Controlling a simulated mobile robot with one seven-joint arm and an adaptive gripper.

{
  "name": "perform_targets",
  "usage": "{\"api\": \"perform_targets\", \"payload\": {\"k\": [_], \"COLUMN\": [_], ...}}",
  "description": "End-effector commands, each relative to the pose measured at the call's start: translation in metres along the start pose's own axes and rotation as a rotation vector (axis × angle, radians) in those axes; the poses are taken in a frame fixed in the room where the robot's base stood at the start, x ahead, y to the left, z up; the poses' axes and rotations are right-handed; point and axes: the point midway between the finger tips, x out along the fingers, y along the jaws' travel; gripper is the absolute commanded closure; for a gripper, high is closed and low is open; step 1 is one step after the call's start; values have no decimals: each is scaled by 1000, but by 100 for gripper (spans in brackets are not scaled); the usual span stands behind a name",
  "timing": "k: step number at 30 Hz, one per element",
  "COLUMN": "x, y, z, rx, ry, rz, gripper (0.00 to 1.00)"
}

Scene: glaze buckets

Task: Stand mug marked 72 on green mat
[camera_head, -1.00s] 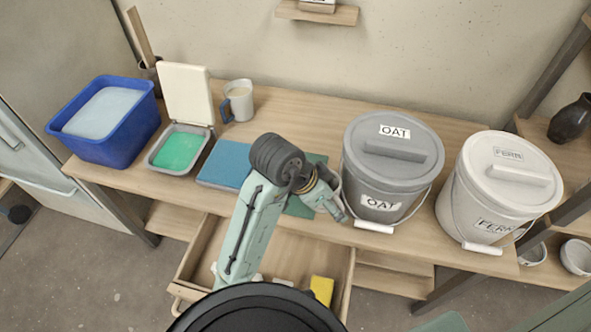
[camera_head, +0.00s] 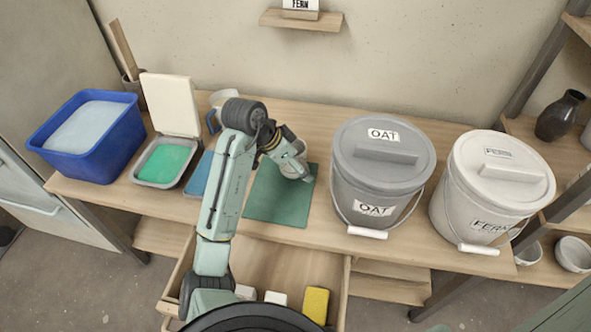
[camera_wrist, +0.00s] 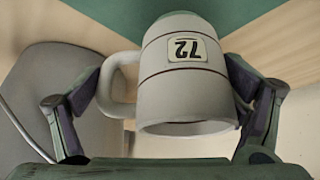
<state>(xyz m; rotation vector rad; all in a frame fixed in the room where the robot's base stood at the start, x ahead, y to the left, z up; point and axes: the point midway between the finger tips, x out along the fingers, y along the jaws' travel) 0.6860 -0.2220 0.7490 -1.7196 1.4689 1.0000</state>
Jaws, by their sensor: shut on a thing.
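The pale grey mug marked 72 (camera_wrist: 185,95) fills the middle of the wrist view, its label upside down there and its handle at the left. My gripper (camera_wrist: 165,88) is shut on the mug, with a finger on either side. In the head view the mug (camera_head: 296,166) shows at the end of my arm, over the back right part of the green mat (camera_head: 268,203). The mat also shows behind the mug in the wrist view (camera_wrist: 245,12). I cannot tell whether the mug touches the mat.
The grey OAT bucket (camera_head: 375,180) stands close right of the mat, the white FERN bucket (camera_head: 480,190) beyond it. A blue mat (camera_head: 197,176), a tray (camera_head: 165,162) and a blue tub (camera_head: 92,135) lie left. Another mug (camera_head: 221,99) stands behind my arm. An open drawer (camera_head: 270,265) is in front.

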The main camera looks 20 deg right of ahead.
Motion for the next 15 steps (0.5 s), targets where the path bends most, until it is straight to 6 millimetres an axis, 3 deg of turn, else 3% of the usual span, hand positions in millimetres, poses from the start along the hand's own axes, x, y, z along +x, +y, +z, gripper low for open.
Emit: {"api": "perform_targets", "payload": {"k": [1,4,15], "x": [12,22,23], "y": [0,0,0], "z": [7,13,14], "rx": [0,-1,-1], "ry": [0,0,0], "rz": [-1,-1,0], "gripper": [49,49,49]}}
